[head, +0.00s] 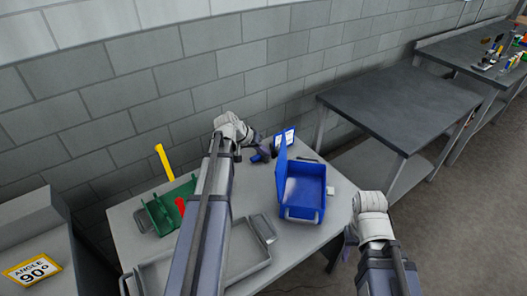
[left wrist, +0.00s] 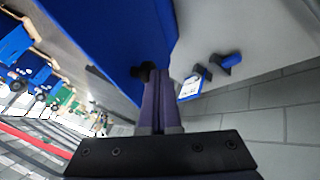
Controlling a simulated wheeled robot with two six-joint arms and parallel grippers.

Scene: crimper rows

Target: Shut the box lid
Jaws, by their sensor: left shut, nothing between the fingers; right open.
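The blue box (head: 307,190) stands on the grey table, open at the top. Its blue lid (head: 282,160) stands up steeply along the box's left side. My left gripper (head: 264,152) is behind and left of the lid, shut and empty. In the left wrist view the shut fingers (left wrist: 158,105) point at a blue panel (left wrist: 115,40), which looks like the lid; I cannot tell whether they touch it. My right gripper (head: 349,242) is open and empty, off the table's right edge, clear of the box.
A white-and-blue card (head: 285,137) stands behind the lid. A green bin (head: 160,212), a yellow handle (head: 164,162) and a red handle (head: 181,205) are at the left. A grey tray (head: 250,268) lies at the front. A wall is behind; another table (head: 400,105) stands right.

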